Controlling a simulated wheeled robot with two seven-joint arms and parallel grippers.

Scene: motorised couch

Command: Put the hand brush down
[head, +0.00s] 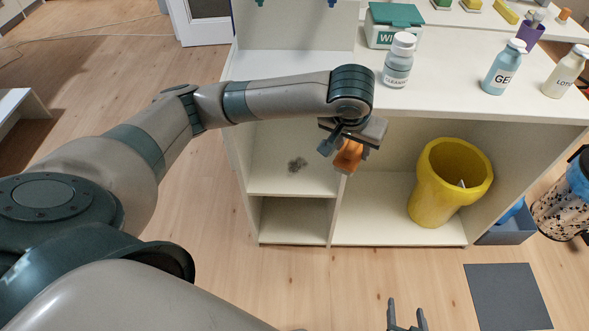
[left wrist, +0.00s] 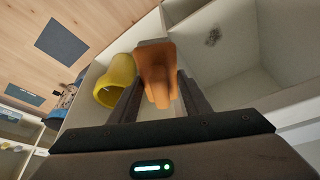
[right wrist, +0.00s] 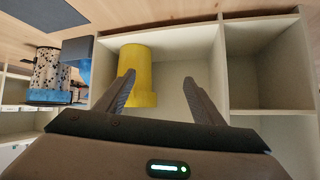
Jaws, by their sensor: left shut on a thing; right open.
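The hand brush (head: 348,157) shows as an orange-brown piece held at the end of my left arm; its bristles cannot be made out. My left gripper (head: 340,146) is shut on it, in front of the shelf unit's upright divider. In the left wrist view the brush (left wrist: 155,72) stands between the two fingers (left wrist: 155,98). My right gripper (head: 407,318) is open and empty at the bottom edge of the head view. In the right wrist view its spread fingers (right wrist: 160,100) face the shelf unit, with nothing between them.
A white shelf unit (head: 291,182) has a dark dusty patch (head: 297,165) in its left compartment. A yellow bin (head: 423,200) stands in the right compartment. A white bottle (head: 398,62) and a green-lidded box (head: 393,24) stand on top. A grey mat (head: 507,296) lies on the floor.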

